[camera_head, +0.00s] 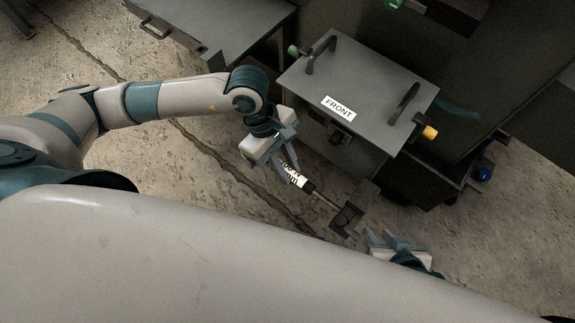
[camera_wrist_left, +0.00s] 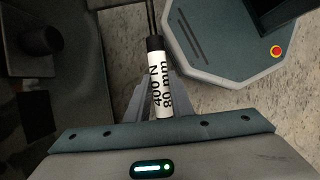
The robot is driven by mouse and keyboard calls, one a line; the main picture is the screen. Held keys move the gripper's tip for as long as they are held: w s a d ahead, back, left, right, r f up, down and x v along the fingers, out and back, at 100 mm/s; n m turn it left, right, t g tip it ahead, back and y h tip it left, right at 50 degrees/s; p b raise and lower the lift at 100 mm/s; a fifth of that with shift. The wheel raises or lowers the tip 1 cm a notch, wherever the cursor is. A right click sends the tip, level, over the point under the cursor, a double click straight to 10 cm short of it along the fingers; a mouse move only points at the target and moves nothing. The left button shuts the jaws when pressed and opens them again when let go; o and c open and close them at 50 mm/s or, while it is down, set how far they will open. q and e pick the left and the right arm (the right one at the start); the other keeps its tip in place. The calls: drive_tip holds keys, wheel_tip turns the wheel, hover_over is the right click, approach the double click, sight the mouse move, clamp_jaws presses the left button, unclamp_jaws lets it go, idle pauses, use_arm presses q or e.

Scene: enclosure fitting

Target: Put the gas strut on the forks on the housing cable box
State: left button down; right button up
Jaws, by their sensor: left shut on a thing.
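The gas strut (camera_head: 297,180) has a white label; in the left wrist view the strut (camera_wrist_left: 158,82) reads 400 N, 80 mm. My left gripper (camera_head: 287,160) is shut on its labelled body and holds it slanting down to the right, in front of the box. A dark squarish piece (camera_head: 347,220) shows at the rod's far end; I cannot tell if it belongs to the strut. The housing cable box (camera_head: 362,87) is grey, with a FRONT label on its lid. Its forks cannot be made out clearly. My right gripper (camera_head: 385,241) is open and empty, right of the dark piece.
The lid has two dark handles (camera_head: 404,103). A green knob (camera_head: 293,50) and a yellow knob (camera_head: 429,132) stick out at the box's sides. A grey cabinet (camera_head: 222,22) stands to the left behind. A blue knob (camera_head: 483,175) is at the right. Cracked concrete floor lies below.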

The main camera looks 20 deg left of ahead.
use_arm(q)
drive_tip(key=c, duration=1.6)
unclamp_jaws()
drive_tip(key=shift+o, duration=0.2)
drive_tip(key=shift+r, duration=0.1)
drive_tip(key=v, duration=1.2)
